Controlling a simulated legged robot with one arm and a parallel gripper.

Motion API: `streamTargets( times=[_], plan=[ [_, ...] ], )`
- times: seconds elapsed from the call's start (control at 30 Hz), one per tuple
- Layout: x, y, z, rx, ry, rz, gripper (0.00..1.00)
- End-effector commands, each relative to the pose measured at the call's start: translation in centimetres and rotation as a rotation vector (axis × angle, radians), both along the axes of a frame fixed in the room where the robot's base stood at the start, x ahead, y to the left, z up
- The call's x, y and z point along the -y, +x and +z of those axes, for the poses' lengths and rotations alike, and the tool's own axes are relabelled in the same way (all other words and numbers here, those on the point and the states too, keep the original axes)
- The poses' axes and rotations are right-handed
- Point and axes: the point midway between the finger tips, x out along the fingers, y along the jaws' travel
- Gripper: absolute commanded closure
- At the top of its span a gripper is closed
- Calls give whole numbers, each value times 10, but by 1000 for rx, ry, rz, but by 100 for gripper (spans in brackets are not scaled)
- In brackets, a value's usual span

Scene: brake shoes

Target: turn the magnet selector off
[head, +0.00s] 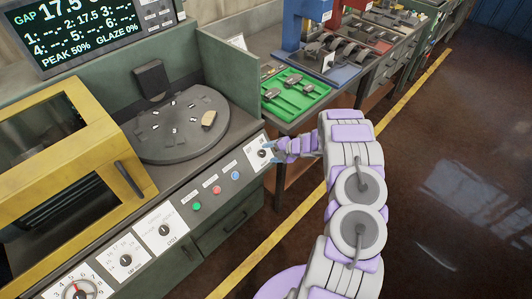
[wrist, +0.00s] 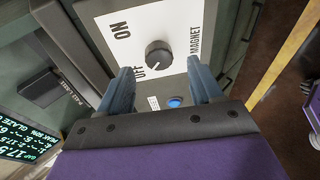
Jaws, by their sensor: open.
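The magnet selector is a dark round knob (wrist: 158,55) on a white plate (wrist: 185,18) lettered ON, OFF and MAGNET in the wrist view. In the head view the selector (head: 263,153) is at the right end of the console's sloping front. I cannot tell for sure which label its pointer faces. My gripper (wrist: 159,68) is open, with its two blue-grey fingers either side of the knob in the picture and a gap to each side. In the head view my gripper (head: 273,151) is at the selector, partly hiding its plate.
Green, red and blue buttons (head: 216,190) and more dials (head: 126,260) line the console front. A round grey table (head: 180,145) with small pieces lies behind, beside a yellow guard (head: 60,150). A green tray (head: 315,95) is on the bench to the right. The floor at right is clear.

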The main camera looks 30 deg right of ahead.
Motion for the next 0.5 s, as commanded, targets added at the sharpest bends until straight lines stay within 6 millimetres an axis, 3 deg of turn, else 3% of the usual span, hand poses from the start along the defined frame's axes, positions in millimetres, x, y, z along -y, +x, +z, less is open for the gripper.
streamTargets(
  times=[0.3,0.5],
  plan=[
    [36,-46,47,0,-2,-4,35],
    [53,-68,68,0,-4,-2,35]
  ],
)
